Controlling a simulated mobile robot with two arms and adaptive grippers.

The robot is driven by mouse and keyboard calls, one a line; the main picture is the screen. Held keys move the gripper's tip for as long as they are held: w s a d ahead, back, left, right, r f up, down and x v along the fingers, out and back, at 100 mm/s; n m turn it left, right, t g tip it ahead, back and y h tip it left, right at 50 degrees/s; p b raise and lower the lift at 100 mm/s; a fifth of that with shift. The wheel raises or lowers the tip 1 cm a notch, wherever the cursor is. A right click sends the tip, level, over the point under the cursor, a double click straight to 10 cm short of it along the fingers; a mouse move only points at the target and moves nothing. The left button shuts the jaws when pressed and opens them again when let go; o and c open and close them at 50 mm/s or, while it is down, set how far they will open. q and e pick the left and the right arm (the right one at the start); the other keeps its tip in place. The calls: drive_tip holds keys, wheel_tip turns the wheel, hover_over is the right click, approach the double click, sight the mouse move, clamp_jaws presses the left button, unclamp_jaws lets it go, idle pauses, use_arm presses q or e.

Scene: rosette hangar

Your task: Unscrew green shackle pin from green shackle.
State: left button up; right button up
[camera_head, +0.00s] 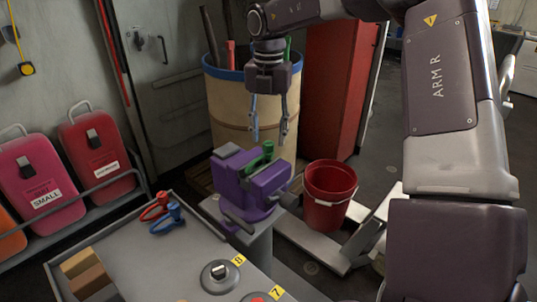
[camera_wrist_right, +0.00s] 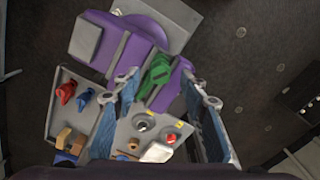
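The green shackle (camera_head: 257,157) sits in the jaws of a purple vise (camera_head: 232,183) on a grey pedestal. It also shows in the right wrist view (camera_wrist_right: 157,74), between the fingers in the picture. I cannot clearly tell its green pin from its body. My right gripper (camera_head: 269,138) points down above the vise. Its two fingers are apart, with nothing between them, and the fingertips look just above the shackle; the exact gap is hard to tell. My left gripper is not in view.
A grey tray table (camera_head: 125,247) holds a red shackle (camera_head: 155,208), a blue shackle (camera_head: 167,219), brown blocks and round numbered fixtures. A red bucket (camera_head: 330,196) stands right of the vise. A barrel (camera_head: 228,112) and red cabinet (camera_head: 342,90) stand behind.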

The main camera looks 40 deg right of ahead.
idle(0.3)
drive_tip(key=shift+f+b, duration=0.65)
drive_tip(key=shift+f, duration=0.35)
clamp_jaws()
